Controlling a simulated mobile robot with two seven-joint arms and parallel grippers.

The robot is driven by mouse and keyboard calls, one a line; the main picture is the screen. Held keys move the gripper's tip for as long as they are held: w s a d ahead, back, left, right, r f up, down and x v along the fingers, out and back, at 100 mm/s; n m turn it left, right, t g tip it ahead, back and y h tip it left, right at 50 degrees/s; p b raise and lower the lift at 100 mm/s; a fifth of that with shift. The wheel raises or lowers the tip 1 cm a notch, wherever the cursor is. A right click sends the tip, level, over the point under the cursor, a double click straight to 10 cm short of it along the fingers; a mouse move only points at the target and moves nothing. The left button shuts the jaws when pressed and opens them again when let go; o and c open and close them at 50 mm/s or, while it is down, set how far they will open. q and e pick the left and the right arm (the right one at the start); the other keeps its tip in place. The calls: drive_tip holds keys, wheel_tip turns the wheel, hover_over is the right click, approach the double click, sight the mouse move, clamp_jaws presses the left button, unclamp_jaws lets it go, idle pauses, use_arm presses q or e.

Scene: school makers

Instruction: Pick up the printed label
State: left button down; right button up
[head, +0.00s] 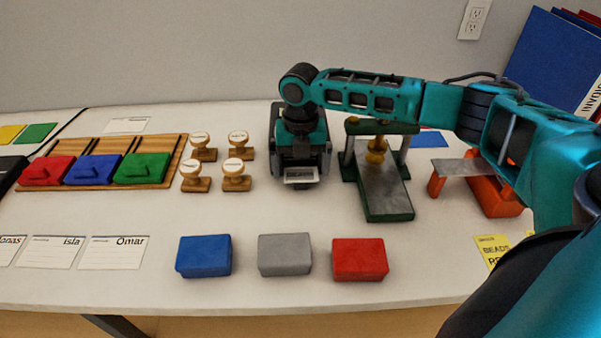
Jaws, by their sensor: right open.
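The printed label (300,174) is a small white strip with dark print at the front of a dark label printer (280,150) at the middle back of the table. My right gripper (301,160) comes down over the printer from above, just behind and above the label. It is open, and its fingers are hard to tell from the dark printer behind them. I cannot tell whether they touch the label. My left gripper is not in view.
A green press (390,200) stands close to the right of the printer. Wooden stamps (236,178) stand to its left, beside a wooden tray (172,160) with coloured ink pads. Blue, grey and red boxes (286,255) line the front. An orange-based tool (490,195) is at right.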

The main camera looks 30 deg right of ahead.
drive_tip(key=shift+f, duration=0.2)
idle(0.4)
drive_tip(key=shift+c, duration=0.2)
drive_tip(key=c, duration=0.9)
